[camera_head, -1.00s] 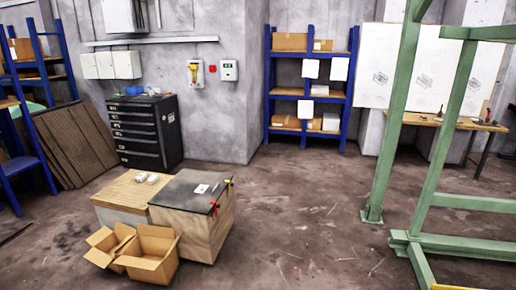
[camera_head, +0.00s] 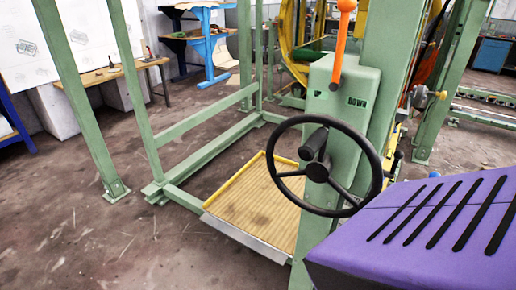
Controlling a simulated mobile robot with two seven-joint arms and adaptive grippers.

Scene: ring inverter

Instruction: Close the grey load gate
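No gripper of mine shows in the head view. A grey metal flap (camera_head: 245,238) runs along the near edge of the wooden platform (camera_head: 265,195); it looks low and sloped outward, and is probably the grey load gate. Its right end is hidden behind the green control post. The platform has slatted boards and yellow side rails, and lies low inside a green frame (camera_head: 210,122).
A purple slotted housing (camera_head: 420,235) fills the lower right. A workbench (camera_head: 110,74) and blue shelf (camera_head: 208,45) stand behind. Floor at lower left is clear.

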